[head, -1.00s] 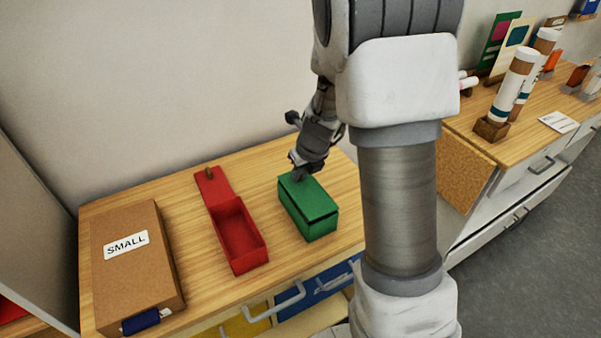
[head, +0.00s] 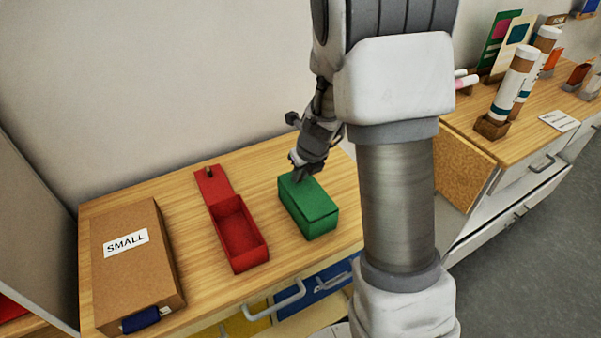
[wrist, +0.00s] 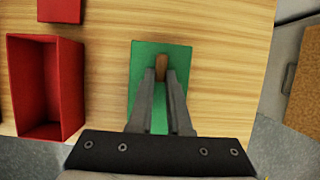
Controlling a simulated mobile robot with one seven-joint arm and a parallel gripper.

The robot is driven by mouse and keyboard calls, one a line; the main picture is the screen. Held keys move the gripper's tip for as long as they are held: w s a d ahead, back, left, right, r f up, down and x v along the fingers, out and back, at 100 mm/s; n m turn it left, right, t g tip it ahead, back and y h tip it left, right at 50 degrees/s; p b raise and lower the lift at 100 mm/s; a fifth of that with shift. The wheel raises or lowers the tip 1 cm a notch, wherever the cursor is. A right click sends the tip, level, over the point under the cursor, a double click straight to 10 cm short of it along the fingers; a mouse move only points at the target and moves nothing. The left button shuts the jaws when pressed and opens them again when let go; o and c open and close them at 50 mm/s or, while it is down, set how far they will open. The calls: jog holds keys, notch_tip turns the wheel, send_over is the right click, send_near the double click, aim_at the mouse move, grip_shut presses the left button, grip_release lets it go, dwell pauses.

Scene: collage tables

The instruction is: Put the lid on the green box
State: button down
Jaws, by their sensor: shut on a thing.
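The green box (head: 320,225) stands on the wooden table, right of the red box. Its green lid (head: 312,198) lies over the top of the box, and no clear gap shows between them in the head view. In the wrist view the lid (wrist: 142,58) fills the middle, and the box under it is hidden. My gripper (head: 298,171) is over the far end of the lid. In the wrist view its fingers (wrist: 161,78) are shut on the small brown knob (wrist: 161,62) of the lid.
An open red box (head: 240,235) stands to the left, with its red lid (head: 212,184) lying behind it. A brown box marked SMALL (head: 135,265) is at the far left. Bare wood (head: 255,175) shows between the red and green boxes.

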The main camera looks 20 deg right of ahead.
jog(key=shift+f, duration=0.15)
jog(key=shift+c, duration=1.5)
grip_release()
notch_tip(320, 180, up, 7)
jog(key=p, duration=0.7)
jog(key=shift+p, duration=0.3)
